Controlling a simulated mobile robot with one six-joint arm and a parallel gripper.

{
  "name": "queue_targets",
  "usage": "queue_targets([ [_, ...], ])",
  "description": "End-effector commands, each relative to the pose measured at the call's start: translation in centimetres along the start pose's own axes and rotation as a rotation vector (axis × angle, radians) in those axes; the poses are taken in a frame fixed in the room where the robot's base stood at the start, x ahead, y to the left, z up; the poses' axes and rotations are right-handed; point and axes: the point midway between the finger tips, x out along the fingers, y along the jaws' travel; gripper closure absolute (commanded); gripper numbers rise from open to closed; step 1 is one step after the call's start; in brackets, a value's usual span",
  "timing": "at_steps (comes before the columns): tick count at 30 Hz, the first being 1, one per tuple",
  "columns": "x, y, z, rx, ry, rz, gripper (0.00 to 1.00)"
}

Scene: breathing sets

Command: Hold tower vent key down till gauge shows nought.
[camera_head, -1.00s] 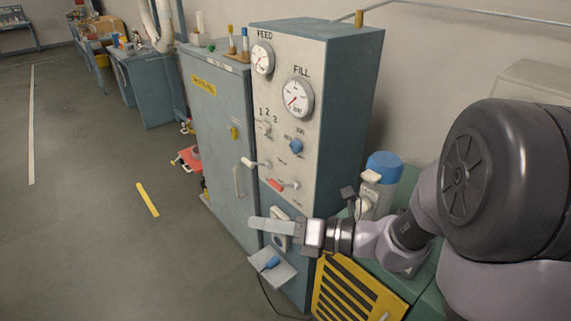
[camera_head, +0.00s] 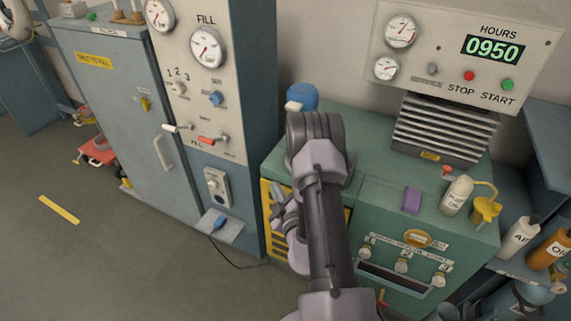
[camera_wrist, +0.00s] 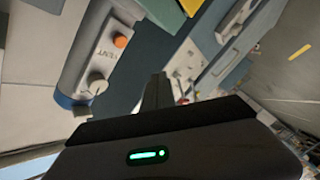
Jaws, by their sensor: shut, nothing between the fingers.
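In the wrist view an orange round button (camera_wrist: 121,41), marked VENT, sits on a pale panel beside a round grey-white knob (camera_wrist: 96,83). The tower (camera_head: 302,97), with a blue cap, stands behind my arm in the head view and is mostly hidden; the button does not show there. My gripper (camera_wrist: 160,78) is shut and empty, its dark fingers apart from the button, to its lower right in the wrist view. Small gauges (camera_head: 400,31) and (camera_head: 386,68) are on the compressor panel; their readings are too small to tell.
The fill panel (camera_head: 208,115), with a FILL gauge (camera_head: 208,47), stands left of the green bench (camera_head: 385,175). The bench carries a compressor (camera_head: 445,125), a purple block (camera_head: 412,200) and a bottle (camera_head: 456,196). A yellow grille is partly behind my arm. Floor at left is open.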

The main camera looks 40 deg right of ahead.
Motion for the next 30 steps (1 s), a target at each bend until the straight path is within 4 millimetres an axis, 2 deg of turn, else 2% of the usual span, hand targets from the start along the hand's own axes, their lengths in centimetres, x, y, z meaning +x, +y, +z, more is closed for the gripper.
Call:
queue_targets([
  [8,0.2,0.1,0.0,-0.003,0.003,-0.001,1.0],
  [24,5.2,3.8,3.4,-0.003,0.005,-0.001,1.0],
  [30,6.1,4.4,4.2,-0.003,0.004,-0.002,1.0],
])
